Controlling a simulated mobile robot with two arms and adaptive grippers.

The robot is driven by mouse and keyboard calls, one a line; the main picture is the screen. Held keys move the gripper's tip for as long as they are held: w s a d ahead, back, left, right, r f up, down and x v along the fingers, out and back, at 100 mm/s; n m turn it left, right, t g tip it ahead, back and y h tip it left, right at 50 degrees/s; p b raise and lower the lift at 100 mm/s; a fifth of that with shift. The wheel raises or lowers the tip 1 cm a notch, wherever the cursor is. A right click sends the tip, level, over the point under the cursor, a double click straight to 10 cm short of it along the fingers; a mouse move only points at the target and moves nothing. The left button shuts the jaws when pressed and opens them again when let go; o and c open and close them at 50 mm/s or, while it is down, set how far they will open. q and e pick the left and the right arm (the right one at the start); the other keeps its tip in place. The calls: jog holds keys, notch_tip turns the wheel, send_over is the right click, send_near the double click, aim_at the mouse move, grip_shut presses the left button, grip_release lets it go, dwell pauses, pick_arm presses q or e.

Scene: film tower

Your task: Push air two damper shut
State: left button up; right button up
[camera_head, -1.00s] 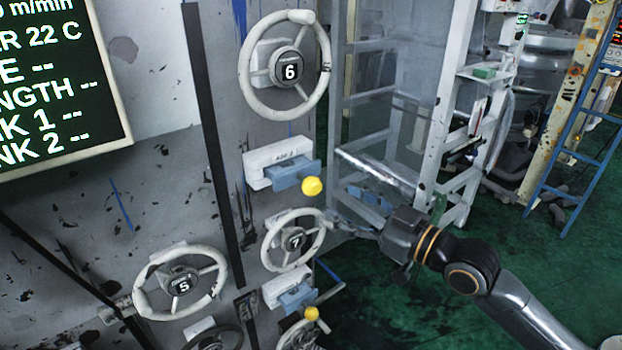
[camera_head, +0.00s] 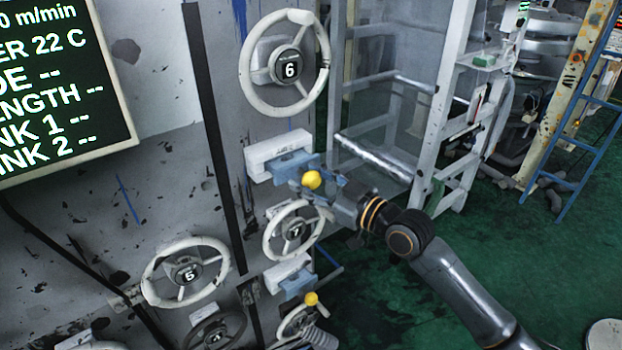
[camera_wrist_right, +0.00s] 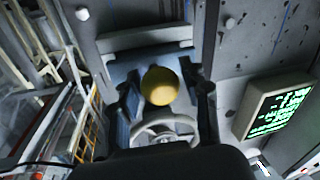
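The upper damper has a white housing (camera_head: 272,151), a blue slider (camera_head: 290,166) and a yellow ball knob (camera_head: 311,180). Its small label is blurred; in the earlier head view it seems to read "AIR 2". The slider sticks out from the housing towards the knob. My right gripper (camera_head: 321,190) is at this knob, its fingers reaching in from the right. In the right wrist view the knob (camera_wrist_right: 160,85) sits between the two spread fingers, with visible gaps on both sides. The blue slider shows behind it. My left gripper is not in view.
Handwheel 7 (camera_head: 293,231) is just below my right gripper; handwheel 6 (camera_head: 284,63) is above. A second damper with a yellow knob (camera_head: 311,299) is lower down. Handwheel 5 (camera_head: 187,273) and a display (camera_head: 60,85) are left. Green floor (camera_head: 540,260) lies open to the right.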

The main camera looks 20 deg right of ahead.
aim_at(300, 168)
grip_shut()
jog(key=shift+d+b+x, duration=0.25)
jog(key=shift+b+x, duration=0.15)
jog(key=shift+x, duration=1.15)
jog(key=shift+w+a, duration=0.1)
jog(key=shift+w, duration=0.4)
jog(key=shift+s, duration=0.1)
jog(key=shift+o, duration=2.3)
grip_release()
